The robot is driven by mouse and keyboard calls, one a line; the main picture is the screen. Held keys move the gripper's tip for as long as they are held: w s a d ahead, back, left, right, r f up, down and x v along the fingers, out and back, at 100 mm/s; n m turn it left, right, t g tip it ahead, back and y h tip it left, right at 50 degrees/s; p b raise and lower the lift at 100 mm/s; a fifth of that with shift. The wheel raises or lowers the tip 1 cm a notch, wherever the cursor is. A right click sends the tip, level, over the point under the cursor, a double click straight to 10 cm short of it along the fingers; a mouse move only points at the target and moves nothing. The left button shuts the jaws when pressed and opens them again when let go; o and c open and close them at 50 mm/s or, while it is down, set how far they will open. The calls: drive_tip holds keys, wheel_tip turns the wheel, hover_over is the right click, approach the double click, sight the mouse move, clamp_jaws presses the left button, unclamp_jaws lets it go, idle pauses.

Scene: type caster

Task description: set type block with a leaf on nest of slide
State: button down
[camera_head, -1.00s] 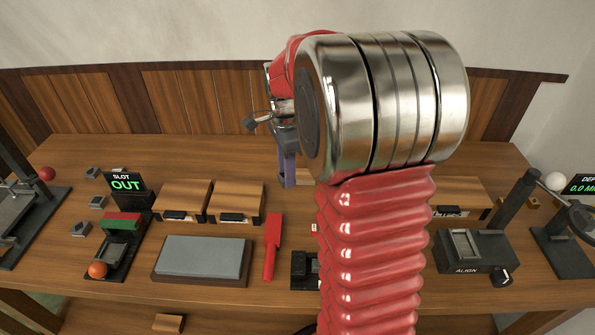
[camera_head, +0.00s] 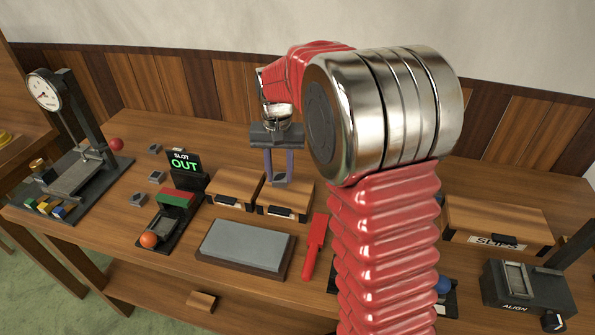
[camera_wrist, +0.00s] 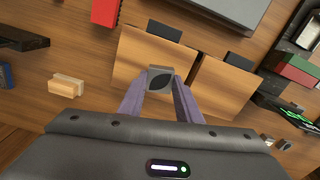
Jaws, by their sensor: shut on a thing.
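My gripper (camera_head: 280,174) has its two purple fingers shut on a small grey type block (camera_head: 281,180). In the wrist view the block (camera_wrist: 162,78) shows a dark leaf shape on its face, between the fingertips. It is held above the two wooden boxes, apart from the slide. The slide (camera_head: 152,243) stands to the left, with an orange ball knob, a red and green block and a recess at its near end. At the right edge of the wrist view the slide (camera_wrist: 311,38) shows partly.
Two wooden boxes (camera_head: 236,186) stand below my gripper. Several small grey blocks (camera_head: 156,177) lie left of the sign. A grey stone slab (camera_head: 245,246) and a red-handled tool (camera_head: 316,246) lie in front. A dial gauge stand (camera_head: 75,115) is far left; an ALIGN device (camera_head: 520,290) is right.

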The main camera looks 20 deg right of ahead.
drive_tip(key=a+n, duration=0.1)
drive_tip(key=w+a+n, duration=0.1)
drive_tip(key=a+n, duration=0.3)
drive_tip(key=shift+w+a+f, duration=0.1)
drive_tip(key=shift+w+f, duration=0.15)
drive_tip(key=shift+w, duration=0.1)
drive_tip(key=shift+s, duration=0.1)
